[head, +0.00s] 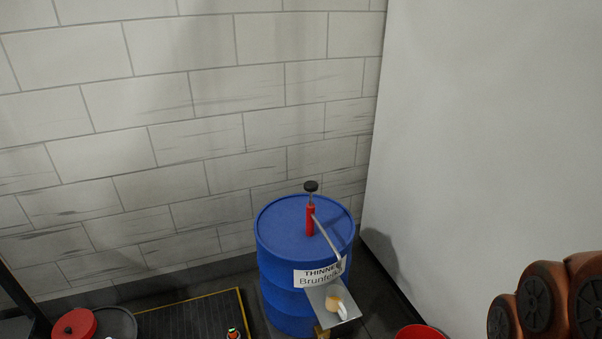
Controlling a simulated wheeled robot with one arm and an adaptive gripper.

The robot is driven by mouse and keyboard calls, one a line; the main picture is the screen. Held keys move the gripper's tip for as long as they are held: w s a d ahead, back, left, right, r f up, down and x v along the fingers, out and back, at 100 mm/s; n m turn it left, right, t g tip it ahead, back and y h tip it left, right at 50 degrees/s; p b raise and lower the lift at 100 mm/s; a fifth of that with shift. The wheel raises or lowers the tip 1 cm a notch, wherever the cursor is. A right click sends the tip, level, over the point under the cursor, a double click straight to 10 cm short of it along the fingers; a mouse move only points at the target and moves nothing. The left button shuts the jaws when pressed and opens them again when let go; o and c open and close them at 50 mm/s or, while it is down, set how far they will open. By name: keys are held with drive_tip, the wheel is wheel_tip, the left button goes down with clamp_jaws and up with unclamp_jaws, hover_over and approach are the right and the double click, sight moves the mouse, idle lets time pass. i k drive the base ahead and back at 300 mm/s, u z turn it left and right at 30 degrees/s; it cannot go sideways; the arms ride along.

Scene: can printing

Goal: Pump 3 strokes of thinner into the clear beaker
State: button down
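A blue drum (279,237) with a label (318,274) reading "THINNER" stands against the wall. On its top is a red hand pump (310,222) with a black knob (311,186) raised on a short rod. A thin metal spout (327,239) slopes from the pump down to the right, past the drum's front edge. Below it, a grey metal shelf (316,297) carries a small vessel (334,303), cream-coloured with a pale part at its right; I cannot tell whether it is the clear beaker or whether it holds liquid. My gripper is not in view.
A black grate with a yellow edge (190,318) lies left of the drum, with a small bottle (233,334) at its front. A red lid-like disc (74,326) is at lower left. A red container (419,332) is right of the drum. A pale panel (490,130) stands at right.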

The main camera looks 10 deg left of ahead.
sight(310, 186)
drive_tip(key=u, duration=0.7)
drive_tip(key=i, duration=0.95)
drive_tip(key=u, duration=0.9)
